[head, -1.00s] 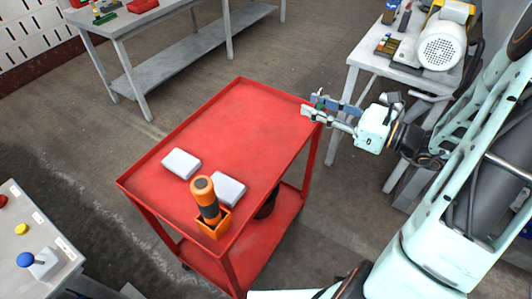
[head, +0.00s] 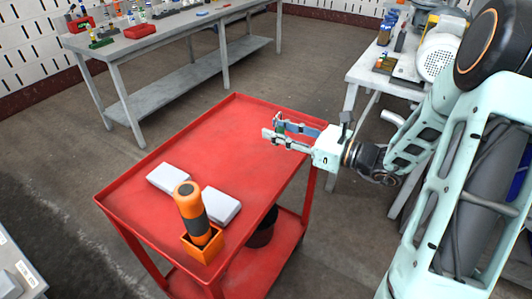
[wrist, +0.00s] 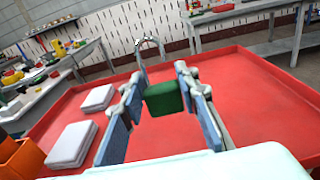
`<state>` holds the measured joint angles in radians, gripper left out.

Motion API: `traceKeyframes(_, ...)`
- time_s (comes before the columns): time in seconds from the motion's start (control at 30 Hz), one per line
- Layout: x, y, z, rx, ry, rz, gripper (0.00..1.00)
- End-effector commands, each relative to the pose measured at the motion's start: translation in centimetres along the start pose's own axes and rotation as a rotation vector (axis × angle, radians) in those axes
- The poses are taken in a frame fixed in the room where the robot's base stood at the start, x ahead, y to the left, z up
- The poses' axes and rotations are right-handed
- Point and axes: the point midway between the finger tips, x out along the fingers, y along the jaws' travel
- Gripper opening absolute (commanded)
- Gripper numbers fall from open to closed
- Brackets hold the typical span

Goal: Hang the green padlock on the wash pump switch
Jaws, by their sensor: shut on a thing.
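My gripper (head: 274,127) is shut on the green padlock and holds it above the far right part of the red cart. In the wrist view the padlock's green body (wrist: 163,99) sits between the blue finger pads of my gripper (wrist: 163,86). I cannot make out the wash pump switch in either view.
The red cart (head: 226,126) carries two white blocks (head: 169,178) and an orange-black cylinder (head: 191,212) in an orange holder. A long bench (head: 170,39) with small items stands behind. A table with a motor (head: 437,60) is at the right. A grey panel (head: 14,272) shows at lower left.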

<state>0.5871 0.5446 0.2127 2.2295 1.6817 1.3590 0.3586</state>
Motion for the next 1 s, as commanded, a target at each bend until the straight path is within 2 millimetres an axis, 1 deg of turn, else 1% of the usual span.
traceKeyframes(0.03, 0.9, 0.0, -1.6, 0.007, 0.001, 0.002, 0.03)
traceKeyframes(0.1, 1.8, -0.1, -2.5, 0.005, 0.001, 0.001, 0.03)
traceKeyframes(0.2, 2.8, -0.3, -3.4, 0.003, 0.001, 0.000, 0.03)
traceKeyframes(0.37, 3.4, -0.3, -4.0, 0.002, 0.001, -0.001, 0.03)
traceKeyframes(0.47, 4.1, -0.3, -4.8, 0.003, 0.001, 0.001, 0.03)
traceKeyframes(0.63, 4.2, -0.5, -7.5, 0.006, 0.002, -0.002, 0.03)
traceKeyframes(0.7, 4.2, -0.5, -7.9, 0.002, 0.001, -0.002, 0.03)
traceKeyframes(0.9, 4.2, -0.4, -7.7, 0.001, 0.001, -0.002, 0.03)
traceKeyframes(1.0, 4.2, -0.4, -8.0, 0.002, 0.001, -0.002, 0.03)
